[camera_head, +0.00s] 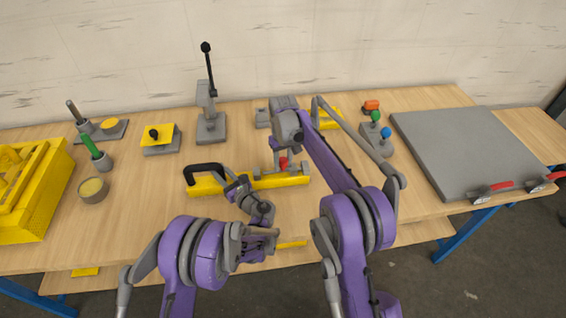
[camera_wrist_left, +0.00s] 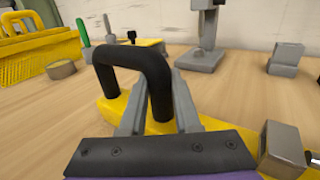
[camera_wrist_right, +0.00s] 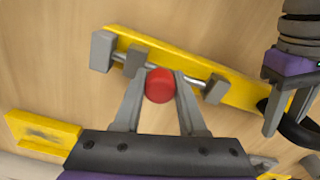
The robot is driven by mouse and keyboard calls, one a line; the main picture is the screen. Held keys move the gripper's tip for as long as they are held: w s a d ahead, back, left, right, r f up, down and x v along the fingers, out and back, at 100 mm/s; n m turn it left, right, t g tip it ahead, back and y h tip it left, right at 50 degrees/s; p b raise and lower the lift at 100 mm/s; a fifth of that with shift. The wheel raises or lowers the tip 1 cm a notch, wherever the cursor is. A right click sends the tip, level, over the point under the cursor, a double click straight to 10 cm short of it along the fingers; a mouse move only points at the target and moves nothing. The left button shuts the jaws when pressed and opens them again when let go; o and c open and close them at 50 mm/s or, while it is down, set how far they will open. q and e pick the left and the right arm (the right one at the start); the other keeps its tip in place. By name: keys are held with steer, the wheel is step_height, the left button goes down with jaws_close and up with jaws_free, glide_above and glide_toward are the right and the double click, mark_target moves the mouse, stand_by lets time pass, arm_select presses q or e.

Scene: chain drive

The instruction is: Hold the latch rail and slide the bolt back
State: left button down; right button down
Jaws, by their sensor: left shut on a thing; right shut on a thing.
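The yellow latch rail (camera_head: 207,186) lies along the middle of the table, with a black arched handle (camera_head: 203,166) at its left end. My left gripper (camera_wrist_left: 158,78) is shut on one leg of that handle. The bolt is a thin grey rod (camera_wrist_right: 187,80) running through grey blocks on the rail, with a red knob (camera_wrist_right: 159,86). My right gripper (camera_wrist_right: 157,72) is shut on the knob from both sides. In the head view the red knob (camera_head: 283,162) shows small below my right wrist, and my arms hide part of the rail.
A yellow crate (camera_head: 38,195) is at far left. A large grey panel (camera_head: 470,148) lies at right. Bare table surrounds the rail.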

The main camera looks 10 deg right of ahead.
mark_target(269, 175)
arm_select(q)
steer(key=shift+d, duration=0.1)
arm_select(e)
steer(key=shift+a, duration=2.55)
steer(key=shift+c, duration=2.3)
jaws_free()
steer(key=shift+d+r, duration=0.1)
steer(key=shift+r, duration=0.35)
step_height(269, 175, up, 11)
